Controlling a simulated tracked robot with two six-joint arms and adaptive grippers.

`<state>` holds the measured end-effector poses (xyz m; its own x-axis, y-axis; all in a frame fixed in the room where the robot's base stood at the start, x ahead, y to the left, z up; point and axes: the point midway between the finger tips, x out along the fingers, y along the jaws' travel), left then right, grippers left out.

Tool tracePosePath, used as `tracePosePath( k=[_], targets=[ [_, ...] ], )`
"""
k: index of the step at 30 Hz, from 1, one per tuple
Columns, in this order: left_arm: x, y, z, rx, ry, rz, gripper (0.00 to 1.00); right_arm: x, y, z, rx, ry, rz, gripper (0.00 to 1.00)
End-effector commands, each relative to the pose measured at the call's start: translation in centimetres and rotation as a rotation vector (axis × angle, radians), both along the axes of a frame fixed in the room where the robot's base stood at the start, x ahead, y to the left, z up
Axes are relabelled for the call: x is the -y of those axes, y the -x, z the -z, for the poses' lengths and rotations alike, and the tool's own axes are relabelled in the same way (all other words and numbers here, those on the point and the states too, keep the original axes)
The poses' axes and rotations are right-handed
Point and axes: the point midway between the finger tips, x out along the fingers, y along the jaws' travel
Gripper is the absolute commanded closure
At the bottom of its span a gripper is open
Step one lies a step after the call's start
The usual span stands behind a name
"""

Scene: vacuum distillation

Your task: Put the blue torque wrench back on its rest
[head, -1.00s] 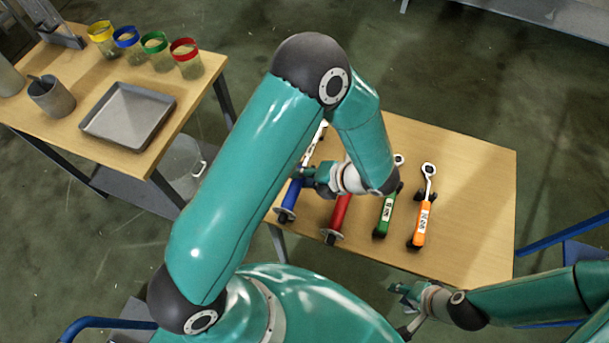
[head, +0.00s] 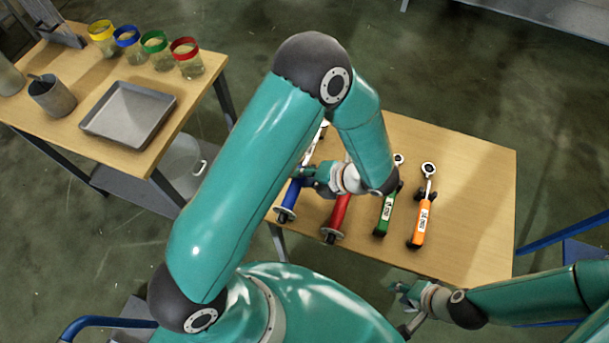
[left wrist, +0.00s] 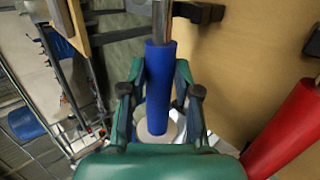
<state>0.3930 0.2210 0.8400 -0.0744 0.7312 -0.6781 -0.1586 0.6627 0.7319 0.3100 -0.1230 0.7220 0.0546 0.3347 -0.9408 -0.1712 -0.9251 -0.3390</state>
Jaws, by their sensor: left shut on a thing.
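The blue torque wrench (head: 291,194) lies at the left end of the tool row on the right-hand table, its metal shaft partly hidden by my left arm. My left gripper (head: 309,174) is shut on its blue handle. In the left wrist view the handle (left wrist: 159,75) lies between the two fingers (left wrist: 160,105), with the shaft running toward the top. A dark rest bracket (left wrist: 199,12) shows beside the shaft there; I cannot tell whether the shaft touches it. My right gripper (head: 399,288) is near the table's front edge, too small to judge.
A red wrench (head: 338,214) lies just right of the blue one, then a green (head: 386,212) and an orange one (head: 421,218). The table's right side is clear. The left table holds a grey tray (head: 106,137), a mug (head: 52,100) and several colour-rimmed jars (head: 187,60).

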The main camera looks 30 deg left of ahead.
Motion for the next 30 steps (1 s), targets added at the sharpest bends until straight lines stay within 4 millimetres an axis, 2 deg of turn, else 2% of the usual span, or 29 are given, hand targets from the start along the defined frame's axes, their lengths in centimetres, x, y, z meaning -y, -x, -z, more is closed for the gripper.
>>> tracePosePath(
  k=[8,30],
  targets=[
    [0.0,-0.1,0.0,0.002,-0.003,0.0,1.0,0.0,0.0,0.1,0.0,0.0,0.0,0.65],
    [0.0,-0.1,1.9,0.003,-0.003,-0.001,1.0,0.0,0.0,1.6,0.0,0.0,0.0,0.65]
  ],
)
